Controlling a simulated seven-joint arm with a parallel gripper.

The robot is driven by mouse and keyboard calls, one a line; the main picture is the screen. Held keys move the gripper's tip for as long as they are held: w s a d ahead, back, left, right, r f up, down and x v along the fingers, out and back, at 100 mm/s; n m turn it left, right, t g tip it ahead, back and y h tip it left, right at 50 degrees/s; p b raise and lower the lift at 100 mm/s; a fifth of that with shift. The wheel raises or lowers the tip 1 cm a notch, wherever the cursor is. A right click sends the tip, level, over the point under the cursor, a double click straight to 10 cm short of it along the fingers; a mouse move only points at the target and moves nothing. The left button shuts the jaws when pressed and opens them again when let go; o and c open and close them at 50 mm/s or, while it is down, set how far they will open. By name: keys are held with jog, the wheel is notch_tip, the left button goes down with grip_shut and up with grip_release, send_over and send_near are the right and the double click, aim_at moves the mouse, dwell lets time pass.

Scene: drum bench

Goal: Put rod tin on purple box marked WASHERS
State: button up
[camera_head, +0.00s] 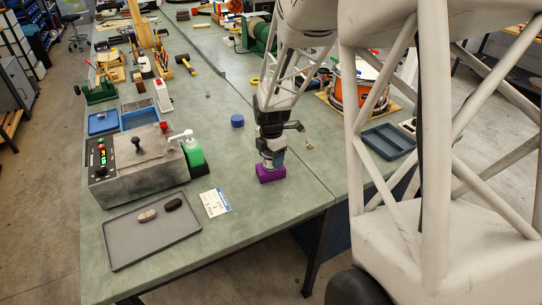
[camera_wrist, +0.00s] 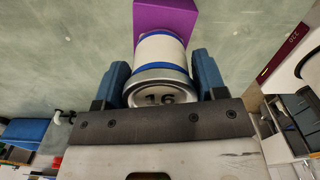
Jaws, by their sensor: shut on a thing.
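The purple box (camera_head: 270,174) stands near the front right part of the green bench; no lettering can be read on it. My gripper (camera_head: 272,160) points down right over it. In the wrist view my gripper (camera_wrist: 161,76) is shut on a white tin (camera_wrist: 160,52) with blue bands and a metal end marked 16. The purple box (camera_wrist: 165,14) lies directly beyond the tin's far end. I cannot tell whether tin and box touch. In the head view the tin is mostly hidden by the jaws.
A blue round tin (camera_head: 237,120) stands behind and left of the box. A white card (camera_head: 215,202) lies to the left. A grey tray (camera_head: 122,249) and a control box (camera_head: 135,170) are further left. A blue-grey tray (camera_head: 388,141) is at the right. The bench around the box is mostly clear.

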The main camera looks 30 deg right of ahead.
jog(key=shift+f, duration=0.15)
jog(key=o, duration=1)
notch_tip(320, 180, up, 12)
jog(key=shift+r, duration=0.15)
dwell(0.4)
dwell(0.5)
